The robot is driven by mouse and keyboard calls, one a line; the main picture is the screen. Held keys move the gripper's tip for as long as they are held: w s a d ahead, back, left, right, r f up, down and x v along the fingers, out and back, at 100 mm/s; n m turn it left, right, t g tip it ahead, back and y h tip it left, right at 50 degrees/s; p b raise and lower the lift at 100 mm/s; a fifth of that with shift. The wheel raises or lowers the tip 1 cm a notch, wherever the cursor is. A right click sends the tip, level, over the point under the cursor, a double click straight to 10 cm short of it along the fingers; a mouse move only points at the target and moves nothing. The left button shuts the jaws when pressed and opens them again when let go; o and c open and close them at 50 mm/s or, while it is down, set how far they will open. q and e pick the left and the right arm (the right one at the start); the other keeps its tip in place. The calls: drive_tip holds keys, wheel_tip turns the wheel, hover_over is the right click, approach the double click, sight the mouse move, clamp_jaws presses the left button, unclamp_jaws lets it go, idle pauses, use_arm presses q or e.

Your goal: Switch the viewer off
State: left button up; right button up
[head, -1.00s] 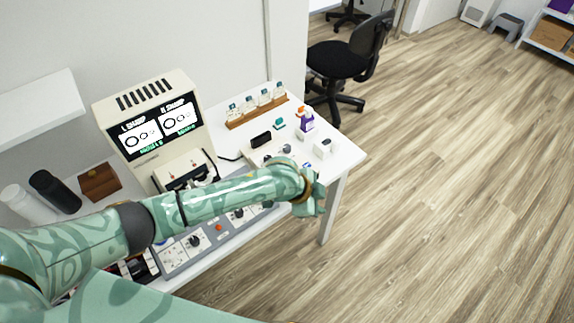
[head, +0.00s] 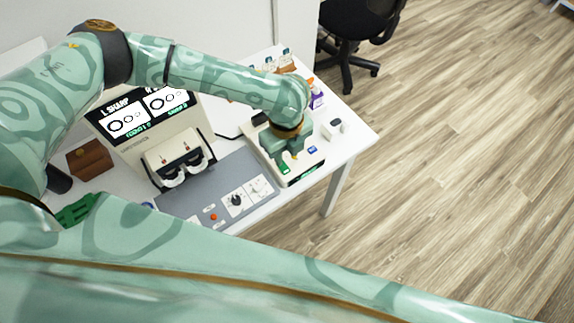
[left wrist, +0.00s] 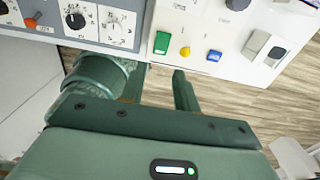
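The cream viewer (head: 130,155) stands on the table, its screen (head: 125,122) lit with rings and lettering. Black-and-white eyepieces (head: 187,170) sit on its front. My left gripper (head: 289,155) is over a cream control box (head: 268,150), right of the viewer. In the left wrist view its two fingers (left wrist: 160,78) are apart with nothing between them. Beyond the fingertips are a green button (left wrist: 162,42), a yellow knob (left wrist: 185,53) and a blue button (left wrist: 213,56); contact cannot be told. The blue button also shows in the head view (head: 312,149). My right gripper cannot be made out.
A small white box (head: 335,126) and a purple-and-white bottle (head: 317,98) stand near the table's right edge. A brown box (head: 90,158) is left of the viewer.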

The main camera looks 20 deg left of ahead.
sight(287, 171)
use_arm(q)
wheel_tip(287, 171, down, 6)
drive_tip(key=shift+r+b, duration=0.25)
drive_tip(key=shift+b, duration=0.4)
drive_tip(key=shift+f, duration=0.75)
